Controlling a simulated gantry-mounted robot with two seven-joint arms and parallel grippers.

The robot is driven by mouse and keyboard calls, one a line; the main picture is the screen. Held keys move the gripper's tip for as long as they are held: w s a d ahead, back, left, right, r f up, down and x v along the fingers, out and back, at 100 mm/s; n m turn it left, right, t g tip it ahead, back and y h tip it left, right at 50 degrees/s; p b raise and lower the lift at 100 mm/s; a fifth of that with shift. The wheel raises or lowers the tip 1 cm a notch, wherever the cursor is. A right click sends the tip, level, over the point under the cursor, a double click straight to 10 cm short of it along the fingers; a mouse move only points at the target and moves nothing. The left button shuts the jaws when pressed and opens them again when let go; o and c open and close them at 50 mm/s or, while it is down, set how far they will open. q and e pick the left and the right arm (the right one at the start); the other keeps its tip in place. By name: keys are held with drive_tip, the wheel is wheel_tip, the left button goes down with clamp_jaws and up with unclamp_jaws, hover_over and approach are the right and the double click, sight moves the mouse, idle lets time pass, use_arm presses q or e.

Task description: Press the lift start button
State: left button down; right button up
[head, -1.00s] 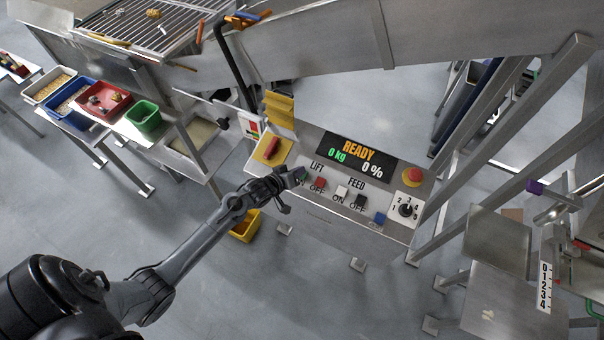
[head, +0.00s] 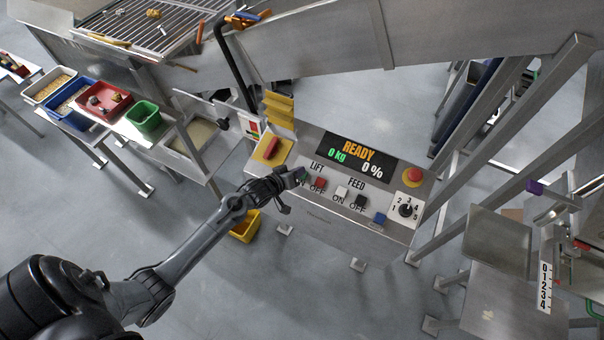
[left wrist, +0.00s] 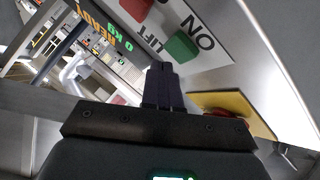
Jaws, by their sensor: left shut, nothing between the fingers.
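The control panel (head: 330,205) has a green lift ON button (head: 303,177), partly hidden by my left gripper (head: 299,174) in the head view. The red lift OFF button (head: 320,183) is just to its right. In the left wrist view the green button (left wrist: 182,47) shows close beyond my closed fingertips (left wrist: 162,68), with the red button (left wrist: 137,8) at the top edge. The fingers are shut and empty. I cannot tell whether they touch the green button. My right gripper is not in view.
The display (head: 358,156) reads READY, 0 kg and 0 %. A white button (head: 342,192), a black button (head: 360,201), a blue button (head: 379,218), a dial (head: 406,209) and a red emergency stop (head: 412,175) sit farther right. A yellow plate (head: 268,152) with a red handle lies left of the buttons.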

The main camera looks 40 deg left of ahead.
use_arm(q)
drive_tip(key=shift+f, duration=0.1)
idle(0.6)
drive_tip(key=shift+w+f, duration=0.15)
drive_tip(key=shift+f, duration=0.2)
drive_tip(key=shift+f, duration=0.15)
idle(0.5)
drive_tip(key=shift+w+f+b, duration=0.15)
drive_tip(key=shift+f+b, duration=0.2)
drive_tip(key=shift+r, duration=0.15)
idle(0.5)
drive_tip(key=shift+s+r+p, duration=0.3)
drive_tip(key=shift+r+p, duration=0.45)
drive_tip(key=shift+p, duration=0.5)
drive_tip(key=shift+r, duration=0.1)
drive_tip(key=r+p, duration=0.2)
drive_tip(key=p, duration=0.1)
drive_tip(key=s+r+p, duration=0.1)
drive_tip(key=r+p, duration=0.1)
drive_tip(key=p, duration=0.1)
drive_tip(key=shift+s+d+r, duration=0.15)
drive_tip(key=shift+s+r, duration=0.05)
drive_tip(key=shift+r, duration=0.15)
